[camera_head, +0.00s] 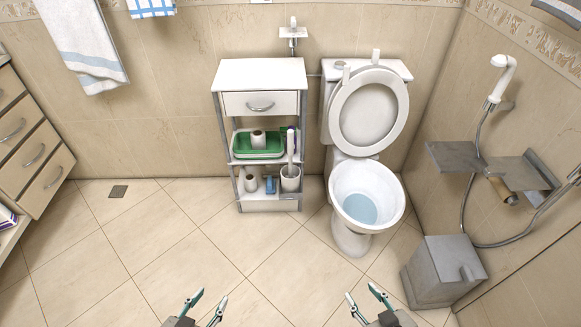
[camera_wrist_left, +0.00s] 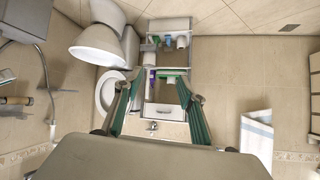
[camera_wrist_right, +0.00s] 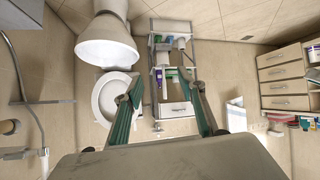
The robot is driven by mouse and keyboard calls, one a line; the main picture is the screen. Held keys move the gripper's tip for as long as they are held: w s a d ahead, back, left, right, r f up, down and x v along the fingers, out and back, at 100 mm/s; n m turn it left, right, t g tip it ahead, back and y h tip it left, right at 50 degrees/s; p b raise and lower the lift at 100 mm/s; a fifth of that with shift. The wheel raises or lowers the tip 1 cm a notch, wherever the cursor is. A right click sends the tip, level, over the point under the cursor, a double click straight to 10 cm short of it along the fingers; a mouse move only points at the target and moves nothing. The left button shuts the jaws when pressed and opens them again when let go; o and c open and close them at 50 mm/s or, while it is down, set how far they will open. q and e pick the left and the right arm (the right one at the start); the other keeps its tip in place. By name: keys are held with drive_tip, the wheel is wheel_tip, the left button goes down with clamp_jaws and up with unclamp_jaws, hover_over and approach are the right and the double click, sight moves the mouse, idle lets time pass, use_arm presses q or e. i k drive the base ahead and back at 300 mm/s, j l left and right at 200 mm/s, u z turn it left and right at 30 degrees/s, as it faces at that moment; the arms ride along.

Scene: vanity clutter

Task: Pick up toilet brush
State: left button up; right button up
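The toilet brush stands upright in a white holder (camera_head: 290,180) on the right side of the shelf unit's lower shelf. Its pale handle (camera_head: 291,147) rises past the middle shelf; the bristles are hidden inside the holder. My left gripper (camera_head: 210,301) is open and empty at the bottom of the head view, well in front of the shelf unit. My right gripper (camera_head: 361,298) is open and empty at the bottom, further right. Both are far from the brush. The wrist views show the scene upside down, with open fingers framing the shelf unit.
The white-topped shelf unit (camera_head: 262,74) holds a green basket (camera_head: 258,150), paper rolls and a blue bottle (camera_head: 270,185). A toilet (camera_head: 367,190) with raised lid stands close on its right. A grey bin (camera_head: 440,273) is at lower right. The floor in front is clear.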

sight(289, 132)
drive_tip(key=i+j+z, duration=0.5)
drive_tip(key=j+z, duration=0.25)
drive_tip(key=j, duration=0.2)
drive_tip(key=i, duration=0.05)
